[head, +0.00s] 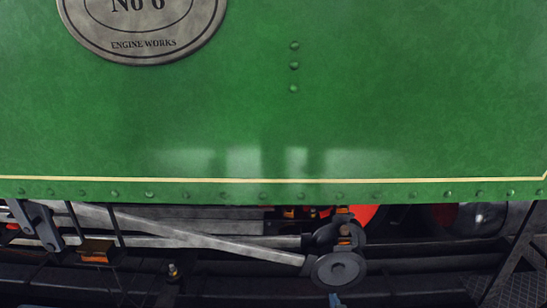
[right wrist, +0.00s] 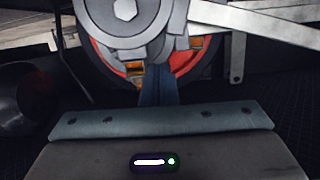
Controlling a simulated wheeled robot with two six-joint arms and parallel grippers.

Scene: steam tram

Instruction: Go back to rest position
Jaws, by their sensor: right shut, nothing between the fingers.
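My right gripper (right wrist: 157,84) shows in the right wrist view as blue-grey fingers pressed together, shut and empty. They point at the running gear, just below a grey round crank end (right wrist: 125,12) with a hexagonal centre. In the head view only a small bluish piece of the right gripper (head: 335,299) shows at the bottom edge, below the round crank end (head: 338,268). I cannot tell whether the fingertips touch the crank. The rest of the right arm is out of the head view. My left gripper is not in view.
The tram's green side panel (head: 270,110) fills most of the head view, with an oval plate (head: 140,45) at upper left. Below it are grey rods (head: 200,235) and red wheels (head: 365,213). Orange fittings (right wrist: 195,45) sit near the crank.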

